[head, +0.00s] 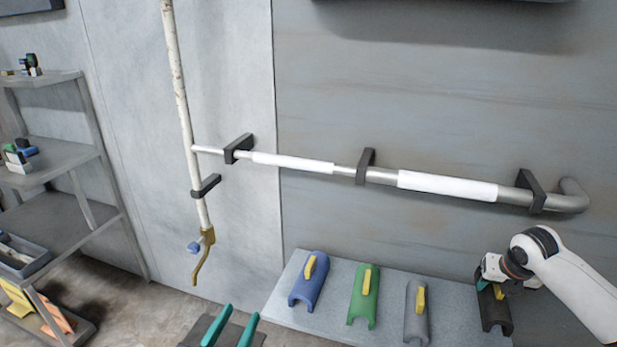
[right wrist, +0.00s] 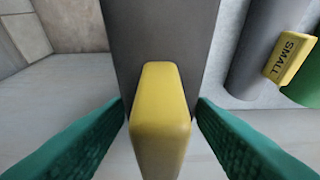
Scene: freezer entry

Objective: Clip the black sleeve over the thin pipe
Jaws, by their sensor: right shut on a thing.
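The black sleeve (head: 496,311), a half-round shell with a yellow handle, is at the right end of the grey bench. My right gripper (head: 491,284) is above it. In the right wrist view the green fingers are on both sides of the yellow handle (right wrist: 160,105), with the dark sleeve body (right wrist: 160,28) behind it. I cannot tell if the sleeve touches the bench. The thin pipe (head: 290,162) is the left, narrower part of the horizontal pipe on the wall, with a white section. My left gripper (head: 239,312) shows two separated green fingers at the bottom edge, open and empty.
Blue (head: 309,282), green (head: 363,295) and grey (head: 416,312) sleeves stand on the bench (head: 287,292). The thicker pipe part (head: 447,185) is on the right. Dark brackets (head: 365,166) hold the pipe. A vertical pipe (head: 182,100) with a brass tap and a shelf (head: 50,160) are left.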

